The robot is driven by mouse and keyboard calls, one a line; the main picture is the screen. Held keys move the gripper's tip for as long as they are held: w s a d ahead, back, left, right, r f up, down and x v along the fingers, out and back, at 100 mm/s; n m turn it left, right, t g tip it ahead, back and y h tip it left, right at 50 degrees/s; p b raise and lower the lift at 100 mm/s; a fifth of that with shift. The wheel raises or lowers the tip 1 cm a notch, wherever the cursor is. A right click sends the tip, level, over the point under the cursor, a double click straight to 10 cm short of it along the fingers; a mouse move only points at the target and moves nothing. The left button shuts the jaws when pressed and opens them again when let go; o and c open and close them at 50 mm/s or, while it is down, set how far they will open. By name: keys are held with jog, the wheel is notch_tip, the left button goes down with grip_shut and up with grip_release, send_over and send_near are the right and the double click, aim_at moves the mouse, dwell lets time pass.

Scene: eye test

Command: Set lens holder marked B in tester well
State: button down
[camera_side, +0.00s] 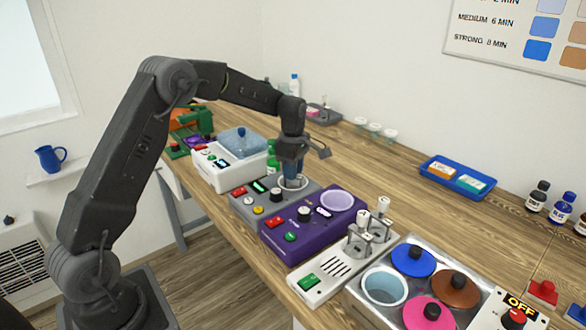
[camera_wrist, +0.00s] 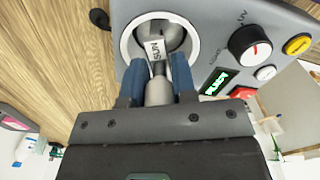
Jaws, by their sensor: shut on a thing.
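My gripper (camera_side: 291,178) points down at the round well (camera_side: 304,185) of a grey tester box (camera_side: 243,205). In the wrist view its blue fingers (camera_wrist: 158,68) are shut on the grey stem of a metal holder (camera_wrist: 158,92). This holder has a white tag (camera_wrist: 156,48) that seems to read "SUN"; I see no B on it. Its round end lies over or inside the white-rimmed well (camera_wrist: 127,45); I cannot tell if it is seated. Two metal pieces with pale knobs (camera_side: 383,206) stand on a white rack (camera_side: 322,277); their marks are too small to read.
A purple device (camera_side: 275,238) stands close to the tester on one side, a white box with a blue lid (camera_side: 240,142) on the other. A metal tray with coloured lids (camera_side: 413,260) is at the front right. A blue tray (camera_side: 437,172) and bottles (camera_side: 561,208) stand behind. The middle of the table is clear.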

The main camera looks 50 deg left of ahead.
jog(key=shift+f, duration=0.3)
dwell(0.5)
jog(key=c, duration=0.5)
grip_release()
jog(key=shift+r, duration=0.1)
jog(key=shift+r, duration=2.95)
